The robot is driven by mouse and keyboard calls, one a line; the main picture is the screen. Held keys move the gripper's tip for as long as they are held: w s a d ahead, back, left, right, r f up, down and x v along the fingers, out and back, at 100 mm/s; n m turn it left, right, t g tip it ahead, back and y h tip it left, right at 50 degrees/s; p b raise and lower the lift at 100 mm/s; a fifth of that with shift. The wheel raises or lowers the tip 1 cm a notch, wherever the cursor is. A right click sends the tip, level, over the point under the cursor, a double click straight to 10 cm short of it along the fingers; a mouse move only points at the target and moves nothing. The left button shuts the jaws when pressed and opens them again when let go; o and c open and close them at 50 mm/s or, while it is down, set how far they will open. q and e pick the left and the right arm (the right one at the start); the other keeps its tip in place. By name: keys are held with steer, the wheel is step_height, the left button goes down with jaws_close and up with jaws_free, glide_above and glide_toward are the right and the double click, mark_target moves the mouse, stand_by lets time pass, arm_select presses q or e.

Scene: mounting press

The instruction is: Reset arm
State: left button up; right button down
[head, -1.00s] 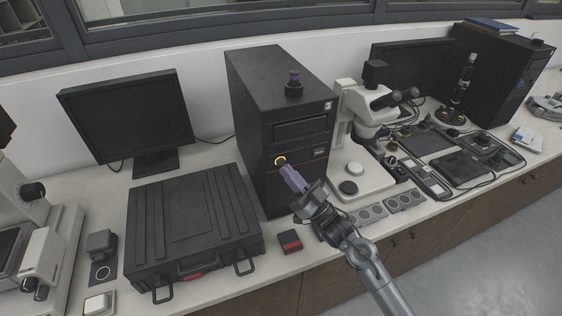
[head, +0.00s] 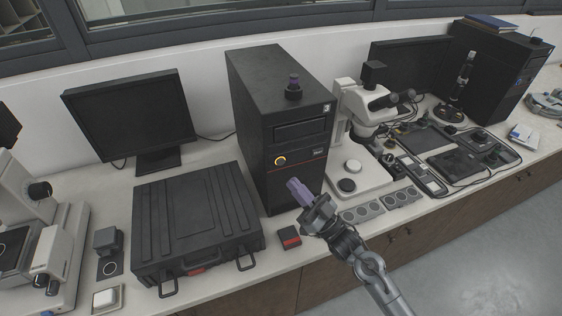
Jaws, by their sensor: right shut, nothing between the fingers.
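My right gripper (head: 296,186), with purple fingers, is shut and empty. It is in front of the lower part of the black tower unit (head: 285,135), apart from the tower's front by a small gap as far as I can tell. A ring-shaped button (head: 280,160) glows yellow on the tower's front, up and to the left of the fingertips. My left gripper is not in view.
A black hard case (head: 196,222) lies left of the tower, with a monitor (head: 130,110) behind it. A small black and red box (head: 289,237) sits near the bench edge. A white microscope (head: 362,115) stands to the right. Open floor (head: 470,255) lies in front.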

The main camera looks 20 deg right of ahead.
stand_by(0.4)
steer(key=s+a+f+m+g+h, duration=0.35)
steer(key=s+f+m+h, duration=0.35)
steer(key=s+f, duration=0.7)
steer(key=s+d+f+n+g+h, duration=0.1)
steer(key=s+d+f+g+h, duration=0.2)
steer(key=s+g, duration=0.45)
steer(key=s+d+f+n+g+h, duration=0.1)
steer(key=s+d+f+g+h, duration=0.4)
steer(key=s, duration=0.4)
step_height(320, 180, up, 30)
steer(key=a+g+y+p, duration=0.1)
steer(key=p, duration=2.8)
steer(key=shift+s+a+r, duration=0.15)
steer(key=shift+s, duration=0.1)
